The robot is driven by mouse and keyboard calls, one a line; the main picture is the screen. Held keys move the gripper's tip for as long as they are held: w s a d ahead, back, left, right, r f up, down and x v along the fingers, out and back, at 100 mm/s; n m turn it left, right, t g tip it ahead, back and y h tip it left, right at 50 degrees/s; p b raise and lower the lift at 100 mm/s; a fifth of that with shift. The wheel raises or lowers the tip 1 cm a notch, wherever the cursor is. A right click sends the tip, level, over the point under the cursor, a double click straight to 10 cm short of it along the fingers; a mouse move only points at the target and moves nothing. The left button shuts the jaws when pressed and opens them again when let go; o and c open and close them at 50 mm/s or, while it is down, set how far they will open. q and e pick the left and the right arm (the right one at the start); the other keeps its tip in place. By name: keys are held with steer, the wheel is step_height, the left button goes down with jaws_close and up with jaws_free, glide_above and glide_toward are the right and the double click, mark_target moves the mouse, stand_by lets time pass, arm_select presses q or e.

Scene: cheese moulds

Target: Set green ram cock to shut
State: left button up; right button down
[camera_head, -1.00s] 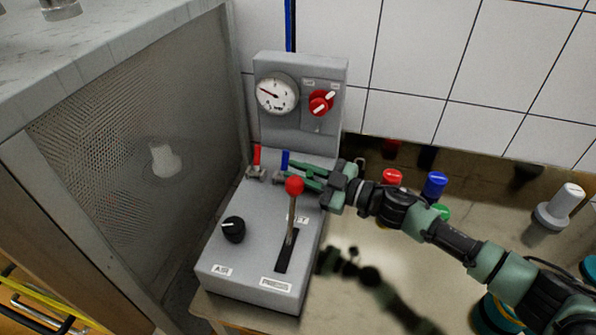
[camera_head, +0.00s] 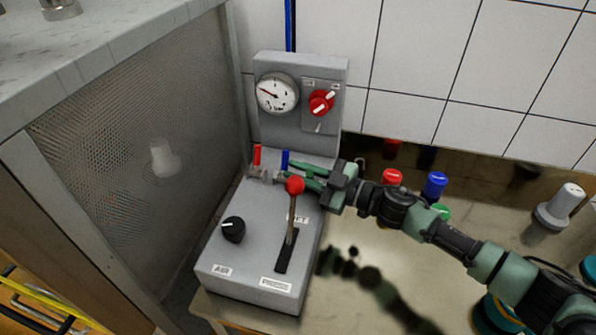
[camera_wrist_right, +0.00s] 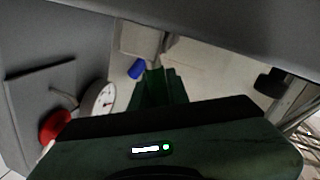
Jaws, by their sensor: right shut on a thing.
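The grey control box carries a row of small cocks: one with a red handle (camera_head: 256,155) and one with a blue handle (camera_head: 285,158), both standing up. The green ram cock is hidden among my right gripper's green fingers, to the right of the blue handle. My right gripper (camera_head: 305,174) reaches in from the right, shut at this end of the row. In the right wrist view its fingers (camera_wrist_right: 164,86) are close together, with the blue handle (camera_wrist_right: 137,68) just left of them. My left gripper is not in view.
A lever with a red knob (camera_head: 295,186) rises just in front of my fingers. A black knob (camera_head: 233,229) sits on the box. A gauge (camera_head: 277,94) and red switch (camera_head: 321,102) are on the upright panel. Red (camera_head: 391,177) and blue (camera_head: 436,184) caps stand on the right.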

steer(key=shift+w+r+m+p, duration=0.1)
steer(key=shift+r+m+p, duration=0.2)
steer(key=shift+p, duration=0.4)
steer(key=m+p, duration=0.1)
steer(key=w+m+p, duration=0.1)
steer(key=p, duration=0.1)
steer(key=m+p, duration=0.1)
steer(key=p, duration=0.1)
steer(key=shift+w+d+r+h, duration=0.15)
steer(key=shift+w+d+h, duration=0.15)
steer(key=shift+h, duration=0.1)
steer(key=shift+w+d+f+m+g+p, duration=0.15)
steer(key=shift+w+m+g+p, duration=0.25)
steer(key=shift+m+p, duration=0.55)
steer(key=shift+w+f+m+p, duration=0.2)
steer(key=shift+w+m+p, duration=0.05)
steer(key=shift+m+p, duration=0.2)
steer(key=c, duration=1.4)
jaws_free()
steer(key=shift+f, duration=0.1)
steer(key=shift+o, duration=0.2)
steer(key=shift+d, duration=0.1)
